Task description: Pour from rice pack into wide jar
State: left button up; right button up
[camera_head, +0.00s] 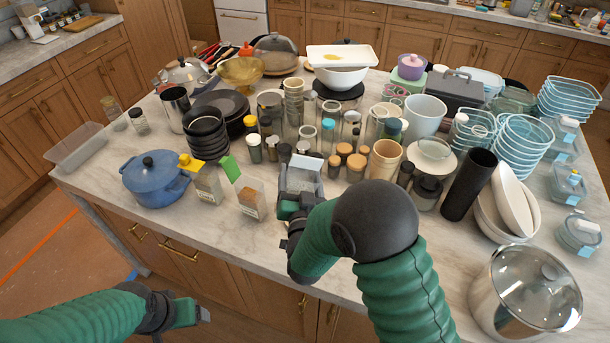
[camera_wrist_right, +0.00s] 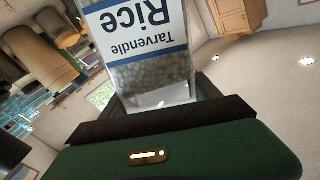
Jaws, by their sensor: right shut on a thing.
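My right gripper (camera_head: 291,205) is shut on the rice pack (camera_head: 303,180) near the front middle of the island. In the right wrist view the rice pack (camera_wrist_right: 143,40) has a white and blue label reading "Tarvendle Rice", upside down in the picture, and a clear part showing pale grains. The right gripper (camera_wrist_right: 150,108) spans its near end. Several clear glass jars (camera_head: 308,133) stand just behind the pack; I cannot tell which is the wide jar. My left gripper (camera_head: 190,313) is low at the left, in front of the island and away from objects; its jaws are unclear.
Two small packs, one green-topped (camera_head: 250,197) and one yellow-topped (camera_head: 207,186), stand left of my right gripper. A blue pot (camera_head: 153,186) is farther left. Wooden-lidded jars (camera_head: 356,166) and a black cylinder (camera_head: 468,184) stand to the right. The front-left counter strip (camera_head: 180,222) is clear.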

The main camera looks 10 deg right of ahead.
jog(key=shift+s+a+r, duration=0.2)
jog(key=shift+s+a, duration=0.05)
jog(key=shift+s, duration=0.05)
jog(key=shift+s+a, duration=0.15)
jog(key=shift+a, duration=0.25)
jog(key=shift+w+f, duration=0.1)
jog(key=shift+w, duration=0.2)
jog(key=shift+w+f, duration=0.15)
jog(key=shift+w, duration=0.05)
jog(key=shift+d+f+b, duration=0.1)
jog(key=shift+d+b, duration=0.25)
jog(key=shift+d, duration=0.05)
jog(key=shift+d+m+b, duration=0.3)
jog(key=shift+m, duration=0.1)
jog(key=shift+s+d+r+m, duration=0.25)
jog(key=shift+s+d+m, duration=0.05)
jog(key=shift+m, duration=0.2)
jog(key=shift+a, duration=0.2)
jog(key=shift+w+a, duration=0.1)
jog(key=shift+a, duration=0.25)
jog(key=shift+d+f+m+b, duration=0.15)
jog(key=shift+m+b, duration=0.25)
jog(key=shift+b, duration=0.55)
jog(key=shift+m+b, duration=0.3)
pick_arm(q)
jog(key=f, duration=0.3)
jog(key=shift+s+a+f, duration=0.25)
jog(key=shift+a+f, duration=0.05)
jog(key=shift+f, duration=0.05)
